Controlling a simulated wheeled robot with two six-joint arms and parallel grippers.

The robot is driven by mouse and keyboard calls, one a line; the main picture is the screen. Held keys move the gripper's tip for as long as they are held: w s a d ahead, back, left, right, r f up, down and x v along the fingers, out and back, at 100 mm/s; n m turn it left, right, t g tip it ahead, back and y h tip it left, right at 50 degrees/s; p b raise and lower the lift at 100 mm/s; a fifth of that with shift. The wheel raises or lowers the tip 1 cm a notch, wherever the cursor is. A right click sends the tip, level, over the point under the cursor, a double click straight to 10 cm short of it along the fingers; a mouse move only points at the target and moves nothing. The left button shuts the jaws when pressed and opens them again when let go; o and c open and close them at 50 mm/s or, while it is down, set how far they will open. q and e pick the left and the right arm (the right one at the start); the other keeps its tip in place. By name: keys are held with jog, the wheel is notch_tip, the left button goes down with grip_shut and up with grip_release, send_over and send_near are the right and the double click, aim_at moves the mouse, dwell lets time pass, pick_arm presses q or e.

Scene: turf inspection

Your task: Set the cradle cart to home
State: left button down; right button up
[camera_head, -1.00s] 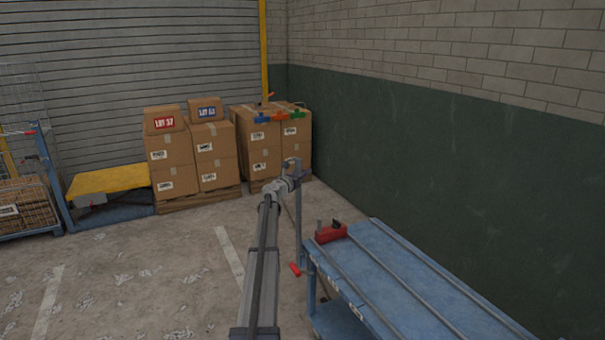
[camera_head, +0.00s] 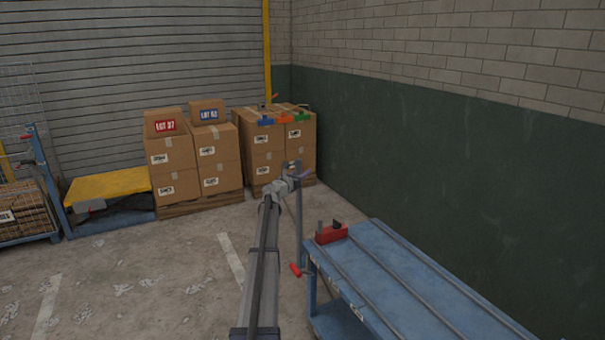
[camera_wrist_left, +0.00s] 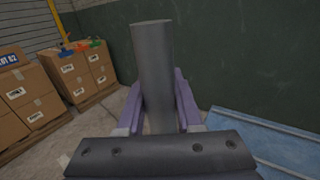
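The blue cradle cart (camera_head: 385,270), with long rails along its top, stands at the lower right beside the green wall; it also shows in the wrist view (camera_wrist_left: 270,140). My left gripper (camera_head: 296,174) is at the top of this post. In the wrist view, its purple fingers (camera_wrist_left: 160,105) lie on both sides of the grey post (camera_wrist_left: 155,60) and appear closed on it. A red-tipped lever (camera_head: 296,270) sticks out low at the cart's corner. My right gripper is out of view.
A red block (camera_head: 331,234) sits on the cart's end. Stacked cartons (camera_head: 192,165) on pallets stand at the back, with a yellow-topped lift table (camera_head: 108,184) and a blue-framed cage cart (camera_head: 28,215) to their left.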

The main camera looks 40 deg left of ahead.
pick_arm(q)
jog(key=c, duration=0.6)
grip_release()
jog(key=shift+a, duration=0.35)
jog(key=shift+d, duration=0.1)
jog(key=shift+s, duration=0.25)
jog(key=s, duration=0.3)
jog(key=s+d, duration=0.1)
jog(key=s, duration=0.3)
jog(key=shift+d, duration=0.2)
jog(key=shift+f, duration=0.1)
